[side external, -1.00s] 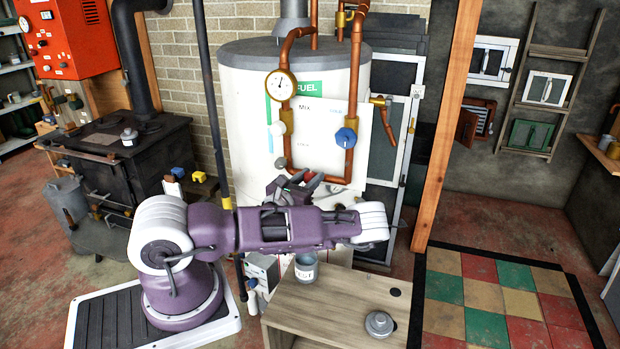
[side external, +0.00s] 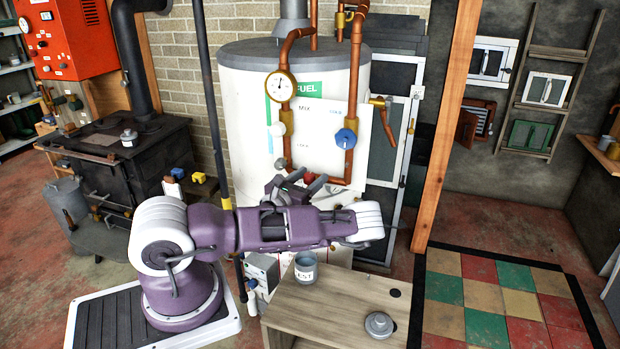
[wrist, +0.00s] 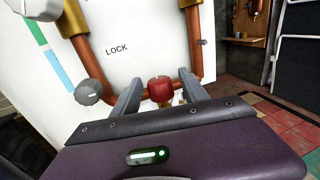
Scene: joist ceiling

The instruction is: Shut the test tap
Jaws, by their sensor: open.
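A red knob (wrist: 161,88) sits low on the copper pipework, with brass showing just below it; it also shows in the side view (side external: 309,177). I cannot read a label on it, so I cannot confirm it is the test tap. My gripper (wrist: 159,79) is open, with one grey finger on each side of the red knob; whether either touches it is unclear. In the side view my gripper (side external: 299,180) is in front of the white board's lower part. A grey cup with partly readable lettering, "EST", (side external: 305,268) stands on the wooden bench.
A grey round knob (wrist: 90,92) is left of my fingers, near the word LOCK. A blue knob (side external: 346,137) and a white knob (side external: 278,129) are higher on the pipes. A gauge (side external: 281,86) hangs at upper left. The bench (side external: 335,305) also holds a grey lidded object (side external: 379,325).

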